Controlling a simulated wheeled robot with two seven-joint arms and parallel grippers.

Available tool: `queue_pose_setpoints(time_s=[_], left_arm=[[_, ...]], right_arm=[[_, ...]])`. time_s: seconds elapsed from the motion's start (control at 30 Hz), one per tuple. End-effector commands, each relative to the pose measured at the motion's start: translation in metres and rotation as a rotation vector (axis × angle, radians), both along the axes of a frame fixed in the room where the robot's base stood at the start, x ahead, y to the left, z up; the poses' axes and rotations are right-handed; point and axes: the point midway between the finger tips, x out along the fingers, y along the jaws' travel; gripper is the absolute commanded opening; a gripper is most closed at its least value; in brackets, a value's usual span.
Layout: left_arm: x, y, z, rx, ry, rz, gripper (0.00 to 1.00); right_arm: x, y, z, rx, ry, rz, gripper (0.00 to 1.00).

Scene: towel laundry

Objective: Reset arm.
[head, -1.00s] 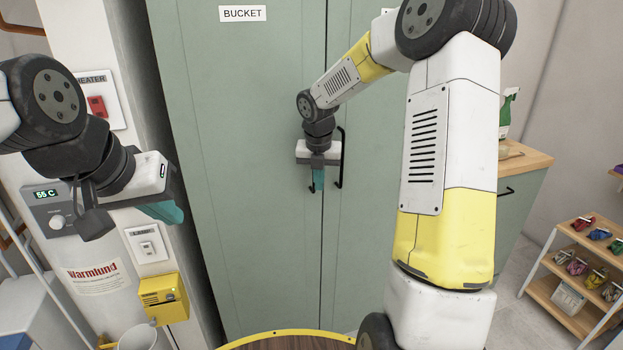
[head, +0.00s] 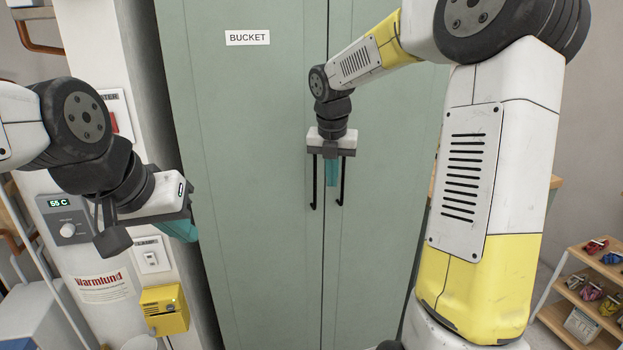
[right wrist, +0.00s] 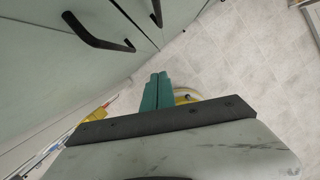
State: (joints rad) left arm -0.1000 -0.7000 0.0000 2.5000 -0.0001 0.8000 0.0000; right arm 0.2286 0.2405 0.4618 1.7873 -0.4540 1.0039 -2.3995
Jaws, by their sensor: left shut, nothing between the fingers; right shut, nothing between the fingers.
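My left gripper (head: 180,229) is at the left in the head view, in front of the heater and lamp switch, with its teal fingers together and empty. My right gripper (head: 332,173) hangs fingers down in front of the green cabinet (head: 250,130), by the two black door handles (head: 314,183). Its teal fingers are shut and empty. In the right wrist view the shut fingers (right wrist: 157,92) show over the floor, apart from the handles (right wrist: 98,35). Both cabinet doors are closed.
A white water heater (head: 95,262) with a 55 C display, a lamp switch (head: 151,258) and a yellow box (head: 164,310) stand at the left. A wooden shelf (head: 580,290) with several colourful items is at the right. Open tiled floor (right wrist: 240,60) shows in the right wrist view.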

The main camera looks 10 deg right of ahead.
Motion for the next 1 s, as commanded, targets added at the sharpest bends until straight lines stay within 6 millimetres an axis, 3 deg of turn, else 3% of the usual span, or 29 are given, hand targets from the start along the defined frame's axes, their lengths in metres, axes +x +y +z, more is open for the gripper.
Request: queue_pose_setpoints(time_s=[0.17, 0.5, 0.8, 1.0], left_arm=[[0.0, 0.0, 0.0, 0.0, 0.0, 0.0, 0.0], [0.0, 0.0, 0.0, 0.0, 0.0, 0.0, 0.0], [0.0, 0.0, 0.0, 0.0, 0.0, 0.0, 0.0], [0.0, 0.0, 0.0, 0.0, 0.0, 0.0, 0.0]], right_arm=[[-0.034, -0.001, 0.022, 0.069, -0.057, -0.304, 0.0], [-0.146, -0.005, 0.056, 0.48, -0.186, -1.371, 0.0], [-0.229, -0.003, 0.051, 0.946, -0.063, -2.24, 0.0], [-0.253, 0.0, 0.045, 1.099, 0.065, -2.53, 0.0]])
